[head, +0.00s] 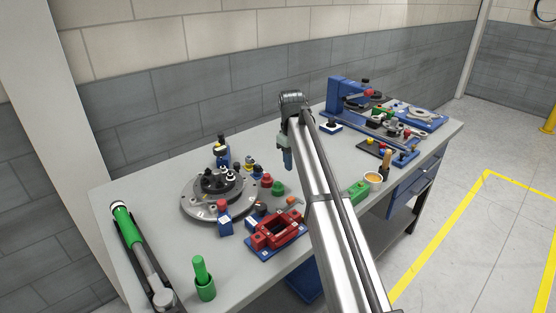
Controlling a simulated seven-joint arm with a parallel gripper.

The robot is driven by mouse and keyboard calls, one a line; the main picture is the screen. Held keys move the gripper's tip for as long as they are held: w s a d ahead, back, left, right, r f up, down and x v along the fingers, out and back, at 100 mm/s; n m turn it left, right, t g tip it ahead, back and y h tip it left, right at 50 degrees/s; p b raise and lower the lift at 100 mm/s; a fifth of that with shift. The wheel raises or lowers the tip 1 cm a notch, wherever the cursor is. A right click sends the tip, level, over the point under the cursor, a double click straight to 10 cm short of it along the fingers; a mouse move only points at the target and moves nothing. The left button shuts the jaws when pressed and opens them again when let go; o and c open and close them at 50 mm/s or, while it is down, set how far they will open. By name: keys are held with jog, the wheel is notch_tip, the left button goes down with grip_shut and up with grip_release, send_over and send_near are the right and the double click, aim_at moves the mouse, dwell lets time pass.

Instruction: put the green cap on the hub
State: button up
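A green cylindrical piece (204,280) with a narrower stem on top stands upright at the table's front left; it may be the green cap. A smaller green block (358,190) sits right of my arm. A round grey fixture (192,207) with a dark stepped centre (219,184), which looks like the hub, lies on the left half of the table. My gripper (287,164) points down above the table, right of and behind the round fixture, apart from both green pieces. Its fingers are too small to tell whether they are open. My arm hides part of the table's middle.
A green-handled tool (124,222) lies at the left edge.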

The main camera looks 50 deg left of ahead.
jog(key=g, duration=0.1)
send_over(278, 183)
jog(key=shift+a+r, duration=0.1)
jog(key=shift+r, duration=0.1)
jog(key=shift+f, duration=3.9)
jog(key=shift+c, duration=0.3)
grip_shut()
jog(key=shift+r, duration=0.35)
jog(key=shift+r, duration=0.65)
jog(key=shift+r, duration=0.1)
jog(key=shift+r, duration=1.4)
